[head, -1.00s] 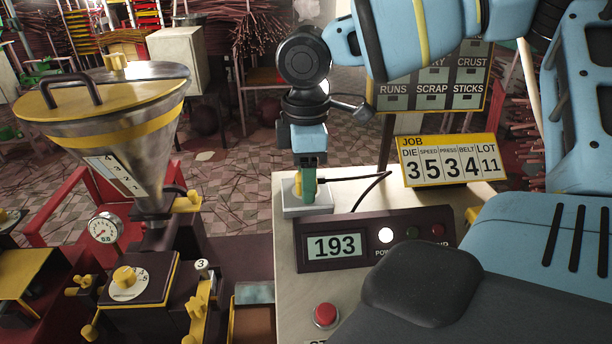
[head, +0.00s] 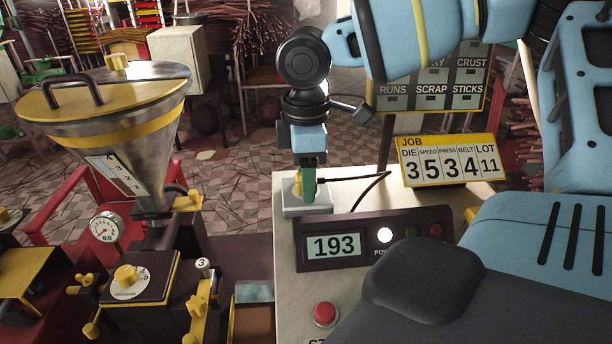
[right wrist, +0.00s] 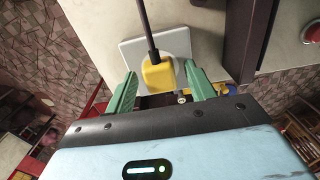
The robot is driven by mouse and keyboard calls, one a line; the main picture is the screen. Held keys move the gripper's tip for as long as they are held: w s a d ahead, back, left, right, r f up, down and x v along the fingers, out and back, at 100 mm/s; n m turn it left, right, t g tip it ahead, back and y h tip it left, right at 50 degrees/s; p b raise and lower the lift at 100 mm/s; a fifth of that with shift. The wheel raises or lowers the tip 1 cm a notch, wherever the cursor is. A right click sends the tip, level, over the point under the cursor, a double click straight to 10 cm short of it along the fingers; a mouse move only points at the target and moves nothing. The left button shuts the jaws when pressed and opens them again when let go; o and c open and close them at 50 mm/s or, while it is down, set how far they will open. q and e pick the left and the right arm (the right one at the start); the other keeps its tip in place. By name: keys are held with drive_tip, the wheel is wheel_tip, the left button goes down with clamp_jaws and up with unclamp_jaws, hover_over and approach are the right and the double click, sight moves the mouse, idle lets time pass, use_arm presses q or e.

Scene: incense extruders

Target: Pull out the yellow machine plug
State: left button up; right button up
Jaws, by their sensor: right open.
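The yellow plug (right wrist: 158,75) sits on the white socket plate in the right wrist view, with a black cord running up from it. In the head view the plug (head: 298,184) shows only as a small yellow edge beside my gripper, on the white socket block (head: 306,209). My right gripper (right wrist: 160,88) is open, its green fingers on either side of the plug, with a visible gap at each side. In the head view my right gripper (head: 308,190) points down over the socket block and hides most of the plug. My left gripper is not in view.
A dark control panel (head: 345,262) reading 193 stands just in front of the socket, with a red button (head: 325,314) nearer. A job sign (head: 450,160) stands to the right. A steel hopper machine (head: 120,140) with yellow parts is at left.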

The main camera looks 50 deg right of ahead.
clamp_jaws()
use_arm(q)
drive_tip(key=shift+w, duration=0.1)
use_arm(e)
drive_tip(key=shift+r, duration=0.15)
